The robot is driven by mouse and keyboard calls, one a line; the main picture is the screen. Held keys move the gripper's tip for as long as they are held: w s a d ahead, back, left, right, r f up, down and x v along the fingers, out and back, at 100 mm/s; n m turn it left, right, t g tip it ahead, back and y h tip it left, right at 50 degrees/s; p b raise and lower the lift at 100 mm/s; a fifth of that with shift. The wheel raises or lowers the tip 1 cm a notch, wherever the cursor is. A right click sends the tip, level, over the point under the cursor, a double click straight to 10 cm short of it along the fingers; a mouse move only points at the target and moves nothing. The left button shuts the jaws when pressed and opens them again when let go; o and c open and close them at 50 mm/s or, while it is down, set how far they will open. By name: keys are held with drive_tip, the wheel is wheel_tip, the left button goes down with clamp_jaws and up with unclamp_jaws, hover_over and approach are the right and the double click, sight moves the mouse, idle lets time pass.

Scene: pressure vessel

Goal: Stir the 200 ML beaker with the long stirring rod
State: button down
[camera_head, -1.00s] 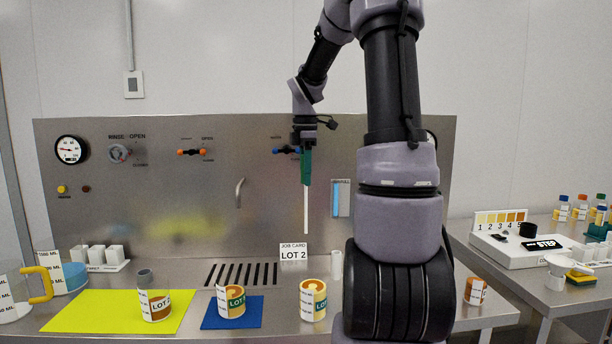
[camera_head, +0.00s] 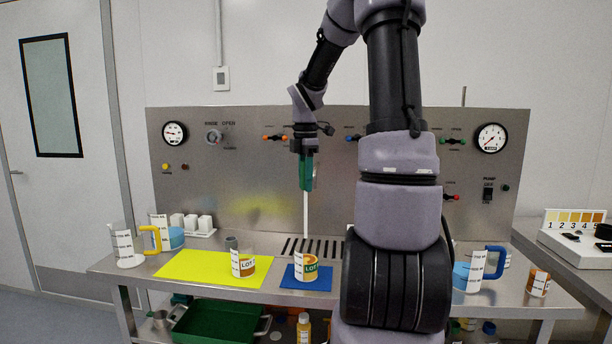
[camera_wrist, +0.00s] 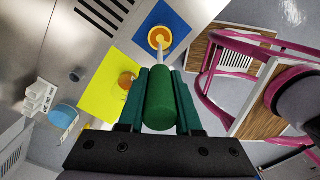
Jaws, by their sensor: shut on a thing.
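My gripper (camera_head: 306,182) is shut on the green handle (camera_wrist: 160,100) of a stirring rod, whose white shaft (camera_head: 306,215) hangs straight down. In the wrist view the shaft points at that cup (camera_wrist: 159,37). I cannot tell how far apart they are. I cannot read 200 ML on any beaker.
Another LOT-labelled cup (camera_head: 242,265) stands on the yellow mat (camera_head: 192,266), with a grey cylinder (camera_head: 231,242) behind it. A blue-handled jug (camera_head: 494,262) and an orange cup (camera_head: 540,284) stand at the right. A slotted drain (camera_head: 300,246) lies behind. My arm hides the bench's middle right.

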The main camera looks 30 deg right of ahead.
sight(306, 218)
drive_tip(key=shift+d+f, duration=0.15)
drive_tip(key=shift+f, duration=5.5)
